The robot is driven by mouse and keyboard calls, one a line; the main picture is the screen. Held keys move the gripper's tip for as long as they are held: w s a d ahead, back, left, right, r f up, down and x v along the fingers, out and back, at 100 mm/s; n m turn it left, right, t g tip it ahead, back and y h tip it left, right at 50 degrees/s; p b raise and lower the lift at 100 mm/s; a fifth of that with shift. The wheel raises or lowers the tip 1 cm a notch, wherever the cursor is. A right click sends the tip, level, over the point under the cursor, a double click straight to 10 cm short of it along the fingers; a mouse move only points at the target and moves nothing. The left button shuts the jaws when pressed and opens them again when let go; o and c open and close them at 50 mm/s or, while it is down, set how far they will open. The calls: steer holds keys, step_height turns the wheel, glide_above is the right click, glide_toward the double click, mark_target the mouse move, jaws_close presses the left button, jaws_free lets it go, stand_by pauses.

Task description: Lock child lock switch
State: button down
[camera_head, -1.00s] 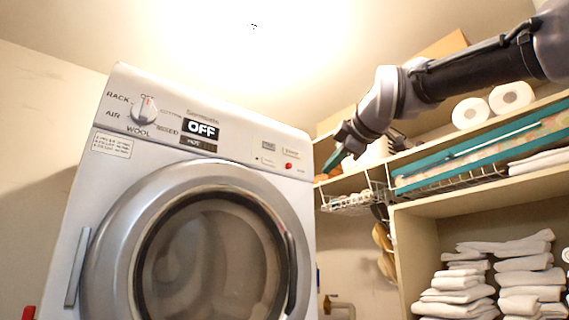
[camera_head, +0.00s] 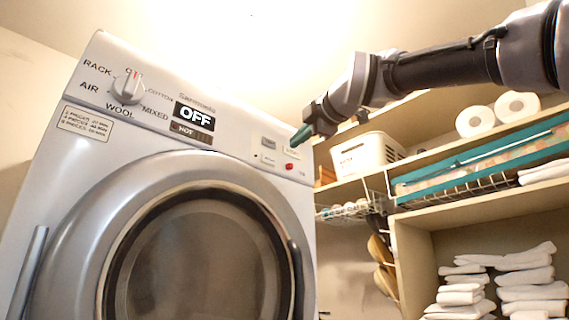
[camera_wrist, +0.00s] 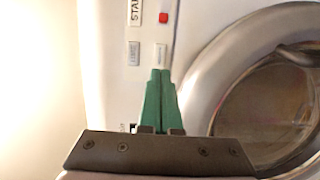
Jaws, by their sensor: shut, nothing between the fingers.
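The washing machine (camera_head: 235,150) has a control panel with a small pale switch-like piece (camera_head: 269,160) at its right part. It also shows in the wrist view (camera_wrist: 161,54), just beyond my fingertips. I cannot read its label, so I cannot tell surely that it is the child lock switch. My gripper (camera_head: 302,136) has green fingers, shut and empty, in front of the panel's upper right. In the wrist view the fingers (camera_wrist: 160,76) point at the pale piece; whether they touch it is unclear.
The dial (camera_head: 128,87) and OFF display (camera_head: 194,117) are at left. The round door (camera_head: 195,255) is below. A shelf with a white basket (camera_head: 367,153) and towels (camera_head: 530,277) stands at right.

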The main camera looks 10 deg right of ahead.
mark_target(292, 166)
steer(key=x, duration=0.9)
steer(key=shift+w+f, duration=0.1)
steer(key=shift+w, duration=0.35)
steer(key=shift+w+d, duration=0.4)
steer(key=shift+d, duration=0.2)
steer(key=shift+w+d, duration=0.45)
steer(key=shift+d, duration=0.2)
steer(key=shift+w+d, duration=0.25)
steer(key=shift+d, duration=0.1)
steer(key=shift+w+d, duration=0.3)
steer(key=shift+d, duration=0.25)
steer(key=shift+w+d, duration=0.35)
steer(key=shift+d, duration=0.25)
steer(key=shift+s, duration=0.1)
